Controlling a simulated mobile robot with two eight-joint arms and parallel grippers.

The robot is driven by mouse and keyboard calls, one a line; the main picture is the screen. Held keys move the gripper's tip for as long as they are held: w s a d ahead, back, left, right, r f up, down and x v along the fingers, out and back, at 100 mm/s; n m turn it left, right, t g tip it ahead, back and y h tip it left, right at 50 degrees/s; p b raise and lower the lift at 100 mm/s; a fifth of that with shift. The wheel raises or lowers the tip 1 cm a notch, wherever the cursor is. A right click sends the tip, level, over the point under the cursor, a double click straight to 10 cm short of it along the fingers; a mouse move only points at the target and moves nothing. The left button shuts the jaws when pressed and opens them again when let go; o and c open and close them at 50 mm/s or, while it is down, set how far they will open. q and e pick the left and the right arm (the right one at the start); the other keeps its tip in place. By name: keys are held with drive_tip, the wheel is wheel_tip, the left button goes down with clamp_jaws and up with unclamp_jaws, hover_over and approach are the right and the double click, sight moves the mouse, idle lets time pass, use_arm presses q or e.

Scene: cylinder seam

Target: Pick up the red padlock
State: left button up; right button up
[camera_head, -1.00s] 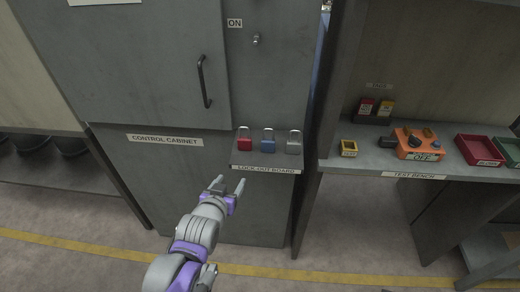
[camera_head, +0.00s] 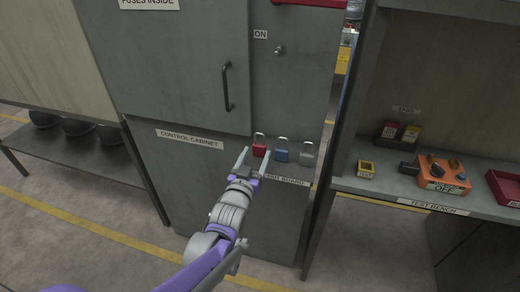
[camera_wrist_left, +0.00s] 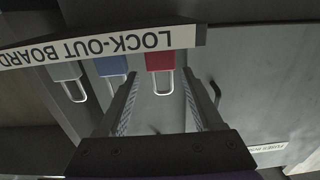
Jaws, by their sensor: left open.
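The red padlock (camera_head: 259,150) stands upright with its shackle up on the lock-out board ledge (camera_head: 290,182) of the control cabinet. It also shows in the left wrist view (camera_wrist_left: 160,61), where the picture is upside down. My left gripper (camera_head: 253,163) is open and empty, just in front of the red padlock. In the left wrist view its two fingers (camera_wrist_left: 161,88) lie on either side of the padlock's shackle in the picture; I cannot tell whether they touch it.
A blue padlock (camera_head: 281,156) and a grey padlock (camera_head: 306,159) stand in a row to the right of the red one. The cabinet handle (camera_head: 226,88) sticks out above. A test bench (camera_head: 400,192) with an orange box (camera_head: 444,180) stands to the right.

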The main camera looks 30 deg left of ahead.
sight(258, 147)
use_arm(q)
drive_tip(key=x, duration=0.6)
drive_tip(key=shift+a, duration=0.1)
drive_tip(key=shift+s+r, duration=0.1)
clamp_jaws()
